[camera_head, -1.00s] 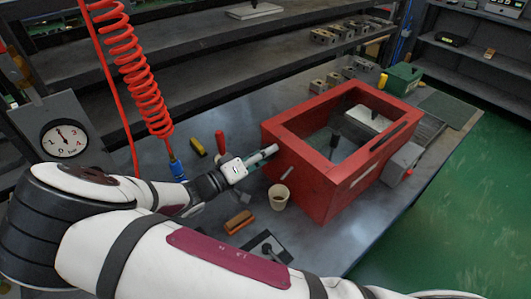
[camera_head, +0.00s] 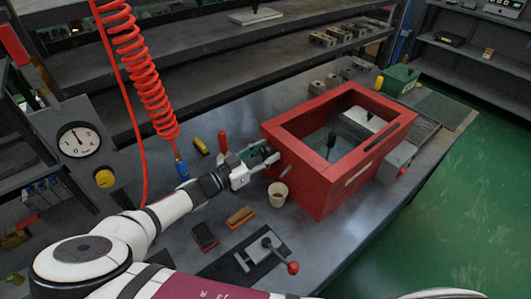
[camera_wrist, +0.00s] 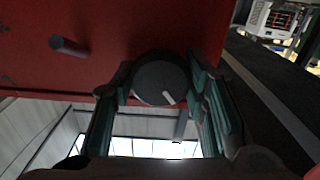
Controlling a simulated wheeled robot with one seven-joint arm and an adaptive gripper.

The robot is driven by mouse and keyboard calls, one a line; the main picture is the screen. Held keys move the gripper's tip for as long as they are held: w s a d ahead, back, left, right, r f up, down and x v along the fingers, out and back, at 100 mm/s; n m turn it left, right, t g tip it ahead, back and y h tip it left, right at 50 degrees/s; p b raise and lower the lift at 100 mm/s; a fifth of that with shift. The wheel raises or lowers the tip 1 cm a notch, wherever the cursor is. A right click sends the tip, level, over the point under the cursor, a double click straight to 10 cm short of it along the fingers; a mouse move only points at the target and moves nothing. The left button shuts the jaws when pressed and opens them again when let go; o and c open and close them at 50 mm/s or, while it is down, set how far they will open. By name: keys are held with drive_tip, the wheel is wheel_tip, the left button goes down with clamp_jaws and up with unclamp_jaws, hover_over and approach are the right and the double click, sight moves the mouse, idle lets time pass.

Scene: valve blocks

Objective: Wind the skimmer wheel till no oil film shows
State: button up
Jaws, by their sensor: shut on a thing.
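The red tank (camera_head: 330,190) stands open-topped on the bench. A dark round wheel (camera_wrist: 160,80) with a pale mark sits on its side wall in the wrist view. My gripper (camera_head: 268,158) is at the tank's left wall, and in the wrist view its two fingers (camera_wrist: 160,88) are closed around the wheel from both sides. My gripper hides the wheel in the head view. Inside the tank are a grey surface (camera_head: 318,143) and a dark upright part (camera_head: 332,146). I cannot tell whether an oil film lies there.
A short peg (camera_wrist: 68,46) sticks out of the tank wall beside the wheel. A cream cup (camera_head: 278,195) stands close below my gripper. A red-handled tool (camera_head: 222,142), a brown brush (camera_head: 240,216) and a clamp with a red knob (camera_head: 268,253) are nearby. A red coiled hose (camera_head: 145,85) hangs left.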

drive_tip(key=shift+f+m, duration=0.1)
drive_tip(key=shift+m, duration=0.7)
drive_tip(key=o, duration=1.1)
drive_tip(key=shift+o, duration=0.2)
drive_tip(key=shift+a, duration=0.1)
drive_tip(key=v, duration=1.2)
